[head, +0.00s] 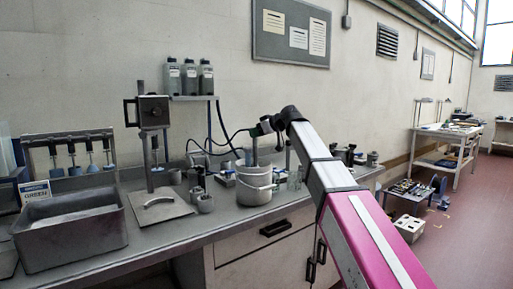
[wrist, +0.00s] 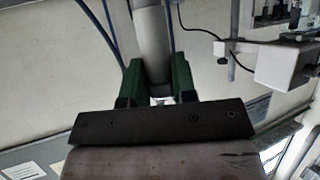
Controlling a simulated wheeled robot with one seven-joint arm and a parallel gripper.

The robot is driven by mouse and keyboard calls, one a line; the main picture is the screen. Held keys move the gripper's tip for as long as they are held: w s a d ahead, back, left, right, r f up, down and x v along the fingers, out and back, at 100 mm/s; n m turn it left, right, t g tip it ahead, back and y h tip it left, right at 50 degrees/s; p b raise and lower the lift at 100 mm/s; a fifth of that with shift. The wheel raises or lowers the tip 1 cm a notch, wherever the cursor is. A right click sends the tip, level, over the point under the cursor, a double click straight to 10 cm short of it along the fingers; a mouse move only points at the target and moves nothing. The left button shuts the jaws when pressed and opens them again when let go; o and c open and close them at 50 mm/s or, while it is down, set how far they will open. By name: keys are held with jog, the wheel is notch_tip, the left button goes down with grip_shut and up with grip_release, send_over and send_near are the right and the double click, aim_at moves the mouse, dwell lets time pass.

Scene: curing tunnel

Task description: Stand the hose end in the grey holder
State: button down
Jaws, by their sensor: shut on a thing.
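My gripper (head: 262,128) is above the bench in the head view, over a light grey pail-like container (head: 254,187). In the wrist view its two green fingers (wrist: 157,78) are closed on the sides of a thick grey cylinder (wrist: 153,35), which I take to be the hose end. In the head view a grey upright cylinder (head: 255,152) shows below the fingers, at the container's mouth. I cannot tell whether its lower end touches the container. A dark hose (head: 222,152) loops to the left of the gripper. Which item is the grey holder is not certain; the container is the likeliest.
A grey metal bin (head: 70,238) and a stand with a flat plate (head: 160,208) are to the left on the bench. Bottles (head: 190,78) stand on a shelf behind. The bench's front strip is mostly clear.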

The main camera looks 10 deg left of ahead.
notch_tip(320, 180, up, 12)
jog(key=shift+r, duration=0.15)
dwell(0.7)
